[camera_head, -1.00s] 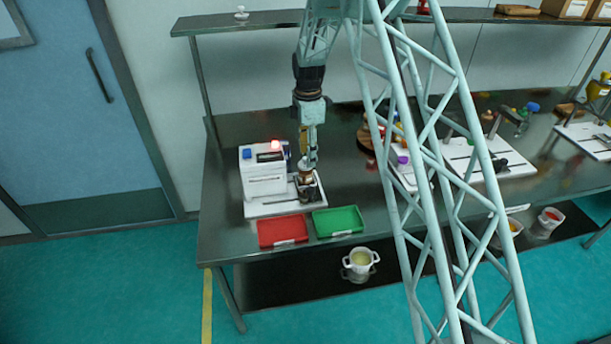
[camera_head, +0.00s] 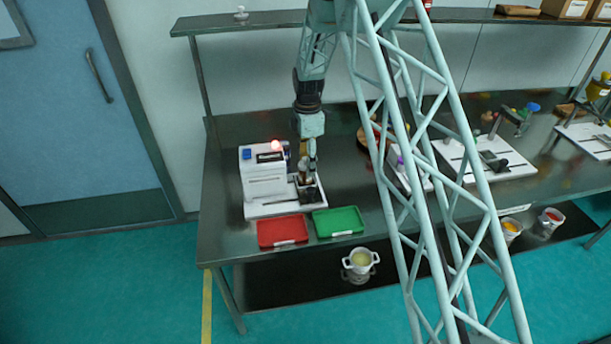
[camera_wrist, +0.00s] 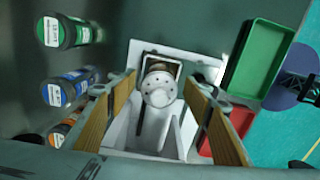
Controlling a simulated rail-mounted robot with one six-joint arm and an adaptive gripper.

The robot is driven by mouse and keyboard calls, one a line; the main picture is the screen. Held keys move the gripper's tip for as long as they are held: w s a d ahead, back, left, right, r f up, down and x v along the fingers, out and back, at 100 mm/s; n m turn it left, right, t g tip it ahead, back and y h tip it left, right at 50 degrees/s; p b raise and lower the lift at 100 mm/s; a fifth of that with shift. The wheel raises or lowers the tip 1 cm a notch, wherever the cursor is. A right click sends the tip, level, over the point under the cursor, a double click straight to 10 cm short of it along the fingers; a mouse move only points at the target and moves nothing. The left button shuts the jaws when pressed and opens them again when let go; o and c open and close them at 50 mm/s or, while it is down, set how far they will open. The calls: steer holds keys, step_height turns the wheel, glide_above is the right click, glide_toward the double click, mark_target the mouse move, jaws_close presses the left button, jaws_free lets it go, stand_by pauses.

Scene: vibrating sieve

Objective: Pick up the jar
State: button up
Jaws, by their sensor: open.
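The jar (camera_wrist: 158,89) shows in the wrist view from above, with a round, pale metallic lid pierced by small holes. It stands in a square frame on the white base plate of the sieve machine (camera_head: 264,180). My gripper (camera_wrist: 158,77) is open, its two tan-padded fingers on either side of the jar in the picture. Whether the pads touch it cannot be told. In the head view my gripper (camera_head: 306,163) points down over the dark holder (camera_head: 310,195) at the machine's right side; the jar is largely hidden there.
A red tray (camera_head: 282,230) and a green tray (camera_head: 338,221) lie in front of the machine. Several labelled bottles (camera_wrist: 66,88) stand left in the wrist view. Other equipment (camera_head: 485,160) stands farther right on the bench. A shelf (camera_head: 260,20) runs above the back.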

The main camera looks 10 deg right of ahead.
steer(key=shift+a+f, duration=0.1)
steer(key=shift+f, duration=1.85)
steer(key=c, duration=1)
